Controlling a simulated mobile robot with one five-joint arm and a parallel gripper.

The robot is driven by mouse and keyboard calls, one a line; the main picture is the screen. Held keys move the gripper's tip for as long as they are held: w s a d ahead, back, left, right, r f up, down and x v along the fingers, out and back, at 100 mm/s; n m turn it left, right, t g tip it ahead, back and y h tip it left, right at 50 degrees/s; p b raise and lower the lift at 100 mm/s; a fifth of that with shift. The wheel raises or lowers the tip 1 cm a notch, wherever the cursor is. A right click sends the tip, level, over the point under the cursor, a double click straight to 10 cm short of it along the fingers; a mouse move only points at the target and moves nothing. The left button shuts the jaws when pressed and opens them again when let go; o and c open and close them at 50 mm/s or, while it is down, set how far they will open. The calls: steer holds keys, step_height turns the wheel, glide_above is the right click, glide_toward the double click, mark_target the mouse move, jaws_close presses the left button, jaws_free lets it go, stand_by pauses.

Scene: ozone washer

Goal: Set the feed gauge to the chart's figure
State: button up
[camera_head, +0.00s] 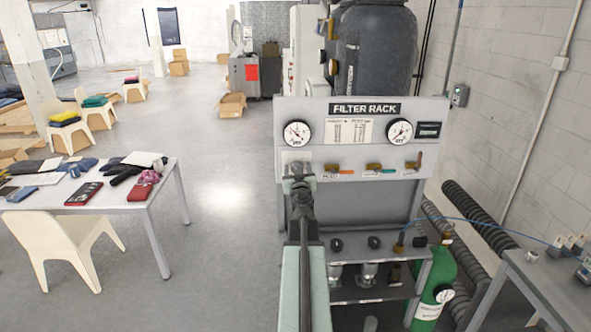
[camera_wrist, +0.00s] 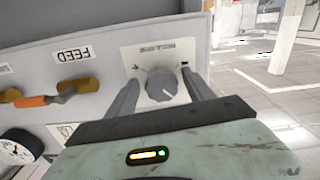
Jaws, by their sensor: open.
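The filter rack's panel (camera_head: 440,103) carries a left dial gauge (camera_head: 297,132), a printed chart (camera_head: 348,131) and a right dial gauge (camera_head: 399,131). The chart's figures and the dial lettering are too small to read. My gripper (camera_head: 299,175) is at the panel's lower left, below the left gauge. In the wrist view, upside down, a grey round knob (camera_wrist: 161,84) on a white plate sits between the open fingers of my gripper (camera_wrist: 162,79). I cannot tell whether they touch it. A "FEED" label (camera_wrist: 72,55) is beside a brass valve with an orange handle (camera_wrist: 40,100).
Two more lever valves (camera_head: 374,167) line the panel to the right. A green cylinder (camera_head: 436,285) stands at the rack's lower right, by a side table (camera_head: 540,285). A cluttered table (camera_head: 150,195) and a chair (camera_head: 65,245) are at left. Floor between is clear.

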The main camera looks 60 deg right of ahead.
steer(key=shift+w+a, duration=0.1)
steer(key=shift+w, duration=0.1)
steer(key=shift+s, duration=0.1)
jaws_close()
steer(key=shift+r+m, duration=0.1)
steer(key=shift+m, duration=0.9)
jaws_free()
